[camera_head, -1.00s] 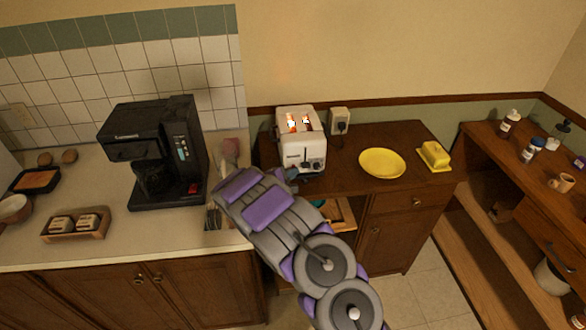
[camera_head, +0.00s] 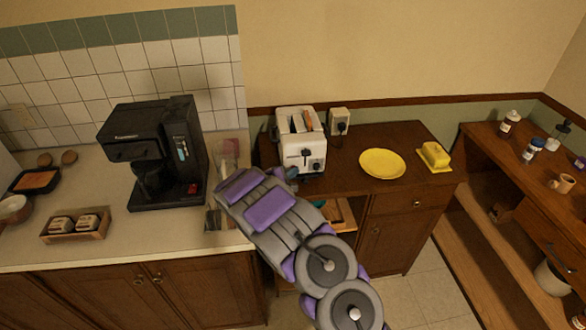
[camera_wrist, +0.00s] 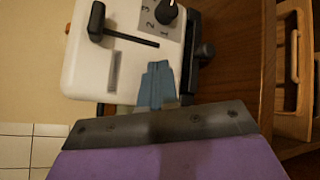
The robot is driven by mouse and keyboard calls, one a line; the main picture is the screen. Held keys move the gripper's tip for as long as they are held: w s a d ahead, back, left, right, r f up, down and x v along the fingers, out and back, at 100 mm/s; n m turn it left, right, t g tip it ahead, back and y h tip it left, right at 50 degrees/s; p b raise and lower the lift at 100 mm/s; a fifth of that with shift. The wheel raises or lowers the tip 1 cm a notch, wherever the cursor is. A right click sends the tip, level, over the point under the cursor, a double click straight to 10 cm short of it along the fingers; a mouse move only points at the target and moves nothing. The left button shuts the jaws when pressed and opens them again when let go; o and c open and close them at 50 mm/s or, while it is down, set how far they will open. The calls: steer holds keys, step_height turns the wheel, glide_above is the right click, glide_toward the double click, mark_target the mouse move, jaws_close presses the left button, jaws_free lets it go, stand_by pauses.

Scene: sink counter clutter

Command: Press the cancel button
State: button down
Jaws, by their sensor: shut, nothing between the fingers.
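The white toaster (camera_head: 313,150) stands on the brown wooden counter, with its front toward me. Its slots are dark, and a brown slice of bread (camera_head: 308,126) shows in one. In the wrist view the toaster's front (camera_wrist: 90,70) appears turned, with a black lever (camera_wrist: 96,22) and a black numbered dial (camera_wrist: 167,12). My gripper (camera_wrist: 157,72) is shut and empty, its blue-grey fingertips at the toaster's front near the dial. I cannot tell whether they touch. No cancel button can be made out; the fingers cover part of the front.
A black coffee maker (camera_head: 157,150) stands left of my arm. A yellow plate (camera_head: 382,163) and a yellow butter dish (camera_head: 434,156) are right of the toaster. An open drawer (camera_head: 344,214) is below the counter.

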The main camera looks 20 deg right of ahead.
steer(key=shift+s, duration=0.1)
steer(key=shift+s+a+b, duration=0.25)
steer(key=shift+s+b, duration=0.35)
steer(key=shift+s, duration=0.1)
steer(key=shift+s+a+f+b, duration=0.15)
steer(key=shift+s+a+b, duration=0.1)
steer(key=shift+s+b, duration=0.4)
steer(key=s, duration=0.1)
steer(key=s+a+b, duration=0.1)
steer(key=s, duration=0.1)
steer(key=shift+s+b, duration=0.2)
steer(key=shift+b, duration=0.1)
steer(key=shift+d, duration=0.1)
